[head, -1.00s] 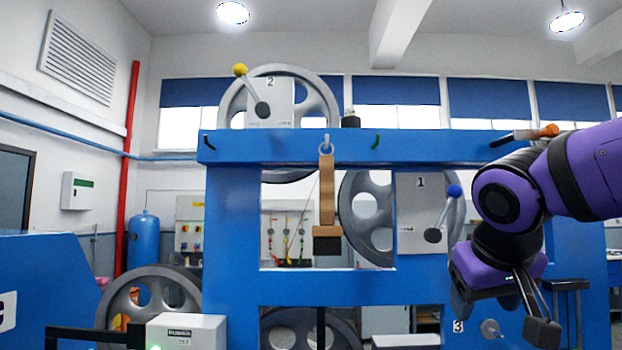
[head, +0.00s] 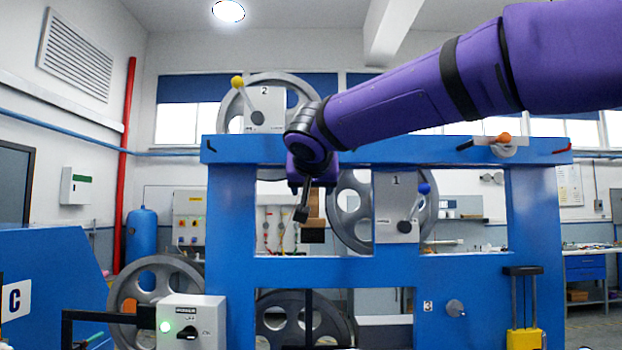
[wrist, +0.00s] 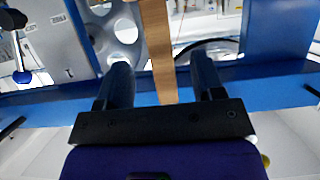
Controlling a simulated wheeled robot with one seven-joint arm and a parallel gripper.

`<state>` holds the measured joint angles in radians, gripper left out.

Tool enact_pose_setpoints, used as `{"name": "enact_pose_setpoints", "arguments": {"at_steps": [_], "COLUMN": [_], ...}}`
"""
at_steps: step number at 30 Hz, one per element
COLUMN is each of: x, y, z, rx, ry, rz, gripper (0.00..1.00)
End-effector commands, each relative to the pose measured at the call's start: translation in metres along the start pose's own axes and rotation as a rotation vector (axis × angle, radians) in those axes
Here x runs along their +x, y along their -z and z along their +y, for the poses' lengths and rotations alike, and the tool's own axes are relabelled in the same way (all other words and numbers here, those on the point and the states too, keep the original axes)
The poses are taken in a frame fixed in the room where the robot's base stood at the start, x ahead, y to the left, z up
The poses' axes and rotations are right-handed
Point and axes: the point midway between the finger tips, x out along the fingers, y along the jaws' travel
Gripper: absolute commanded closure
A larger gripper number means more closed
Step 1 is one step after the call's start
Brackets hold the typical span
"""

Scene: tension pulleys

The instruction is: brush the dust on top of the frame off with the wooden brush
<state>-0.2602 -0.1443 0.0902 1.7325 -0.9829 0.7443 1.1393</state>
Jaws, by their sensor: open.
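The wooden brush hangs against the blue frame (head: 232,225), its dark bristle head (head: 313,236) low in the upper opening. Its upper part is hidden behind my arm in the head view. My gripper (head: 302,213) is in front of the brush there. In the wrist view, the pale wooden handle (wrist: 158,45) runs between the two spread fingers of my gripper (wrist: 160,82). The gripper is open, with a gap on each side of the handle. The top surface of the frame and any dust on it do not show.
Pulley wheel 2 (head: 232,102) stands above the top beam, with a yellow-knobbed lever (head: 237,82). Wheel 1 has a blue-knobbed lever (head: 424,188) right of the brush. An orange-ended tool (head: 503,138) is on the beam at right. A control box (head: 192,318) stands low at left.

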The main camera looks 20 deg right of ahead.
Motion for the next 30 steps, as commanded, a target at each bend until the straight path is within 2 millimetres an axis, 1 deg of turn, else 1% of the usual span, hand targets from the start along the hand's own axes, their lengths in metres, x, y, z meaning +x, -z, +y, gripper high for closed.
{"name": "enact_pose_setpoints", "arguments": {"at_steps": [1,6,12,18,25,26,27,29,30], "x": [0.010,0.037,0.059,0.067,0.067,0.067,0.067,0.067,0.067], "y": [-0.001,-0.001,-0.001,-0.001,-0.001,-0.001,-0.001,-0.001,-0.001], "z": [0.000,0.000,0.001,0.001,0.001,0.001,0.001,0.001,0.001], "rx": [-0.001,-0.002,-0.001,-0.001,-0.001,-0.001,-0.001,-0.001,-0.001], "ry": [-0.002,-0.002,-0.002,-0.001,-0.001,-0.001,-0.001,-0.001,-0.001], "rz": [-0.003,-0.003,-0.002,-0.001,-0.001,-0.001,-0.001,-0.001,-0.001], "gripper": [0.38,0.38,0.38,0.38,0.38,0.41,0.50,0.64,0.73]}}
